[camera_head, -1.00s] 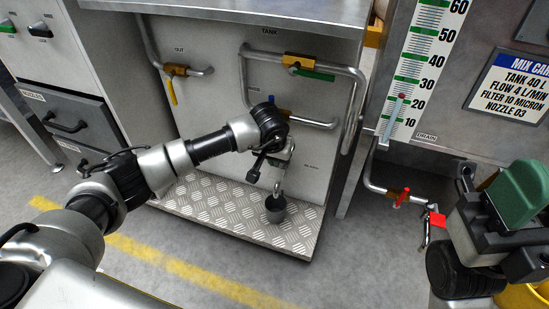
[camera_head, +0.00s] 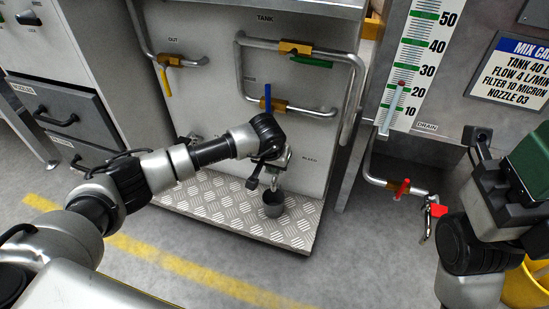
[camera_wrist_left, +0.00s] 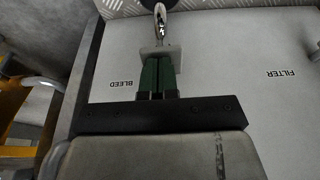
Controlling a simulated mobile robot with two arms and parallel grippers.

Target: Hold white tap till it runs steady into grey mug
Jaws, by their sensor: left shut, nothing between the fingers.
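The white tap (camera_wrist_left: 174,52) shows in the left wrist view as a small pale block with a curved chrome spout (camera_wrist_left: 160,20). My left gripper (camera_wrist_left: 158,62) is shut, its two green fingers together with their tips at the white block; they look pressed on it, but contact is hard to confirm. In the head view my left gripper (camera_head: 276,160) hides most of the tap. The grey mug (camera_head: 273,204) stands upright on the tread plate below the spout. I see no clear stream of water. My right gripper (camera_head: 500,190) is at the right edge, its fingers unclear.
The tread plate (camera_head: 220,205) sticks out in front of the tank panel. Yellow-, green- and blue-handled valves sit on pipes above. A drain pipe with a red-handled valve (camera_head: 402,188) and a yellow bucket (camera_head: 525,285) are at the right. Floor in front is clear.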

